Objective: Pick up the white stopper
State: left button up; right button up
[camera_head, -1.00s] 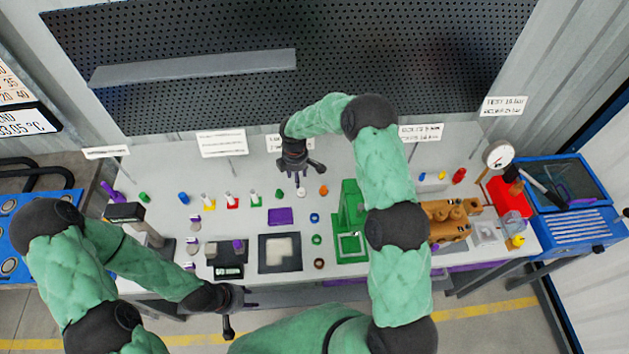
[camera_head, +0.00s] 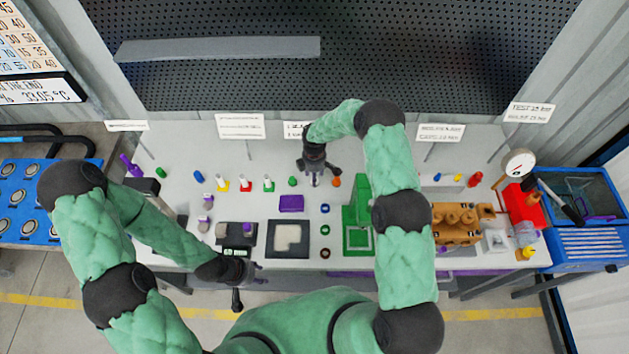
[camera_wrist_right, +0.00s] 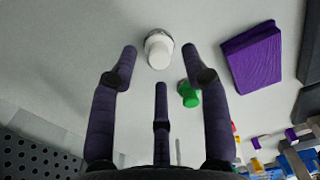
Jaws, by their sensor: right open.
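The white stopper (camera_wrist_right: 158,50) stands on the pale table top in the right wrist view. My right gripper (camera_wrist_right: 160,62) is open, with two fingers to either side of the stopper and a third finger below it in the picture. The fingertips do not visibly touch the stopper. In the head view, my right gripper (camera_head: 316,172) is over the stopper's place and largely hides it. My left gripper (camera_head: 240,284) is at the table's front edge, empty, with its fingers spread apart.
A green stopper (camera_head: 292,181) and an orange one (camera_head: 336,181) stand on either side of the right gripper. A purple block (camera_head: 291,203) lies in front. A green stand (camera_head: 358,225) is to the right. A perforated panel (camera_head: 400,60) rises behind the table.

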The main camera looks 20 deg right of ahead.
jog(key=shift+d+f, duration=0.1)
jog(key=shift+f, duration=0.95)
grip_shut()
jog(key=shift+r, duration=0.1)
notch_tip(320, 180, up, 10)
jog(key=shift+b, duration=0.45)
jog(key=c, duration=0.6)
grip_release()
jog(key=shift+c, duration=0.2)
grip_shut()
